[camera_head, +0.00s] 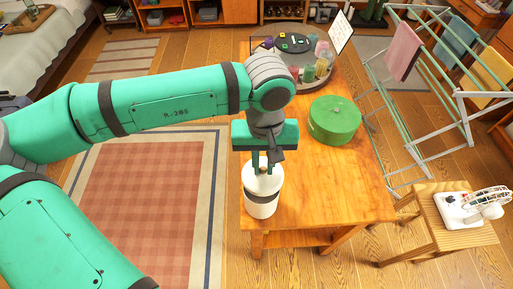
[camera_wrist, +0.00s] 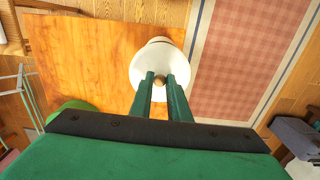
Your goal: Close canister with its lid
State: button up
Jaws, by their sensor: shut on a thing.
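The white canister (camera_head: 262,208) with a dark band stands upright near the front left edge of the wooden table. My gripper (camera_head: 263,168) is directly above it, pointing down, its fingers shut on the small wooden knob of the lid. In the wrist view, the white round lid (camera_wrist: 150,85) lies below my fingertips (camera_wrist: 160,82), with the brown knob between them. A little of the canister (camera_wrist: 158,40) shows past the lid's far edge. The lid is over the canister's mouth; I cannot tell whether it rests on the rim or hovers just above.
A green round box (camera_head: 335,121) stands on the table (camera_head: 305,185) to the right of the canister. A round tray (camera_head: 318,84) with bottles is at the back. A drying rack (camera_head: 425,95) and a stool (camera_head: 440,232) with a white device stand right of the table.

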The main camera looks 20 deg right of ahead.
aim_at(263, 174)
jog(key=shift+w+f, duration=0.1)
jog(key=shift+w, duration=0.1)
jog(key=shift+s+a+f, duration=0.1)
jog(key=shift+f, duration=2.45)
jog(key=shift+a+f, duration=0.1)
jog(key=shift+f, duration=0.4)
jog(key=shift+s+d, duration=0.1)
jog(key=shift+d, duration=0.1)
jog(key=shift+a, duration=0.1)
jog(key=shift+s, duration=0.15)
jog(key=shift+w+f, duration=0.25)
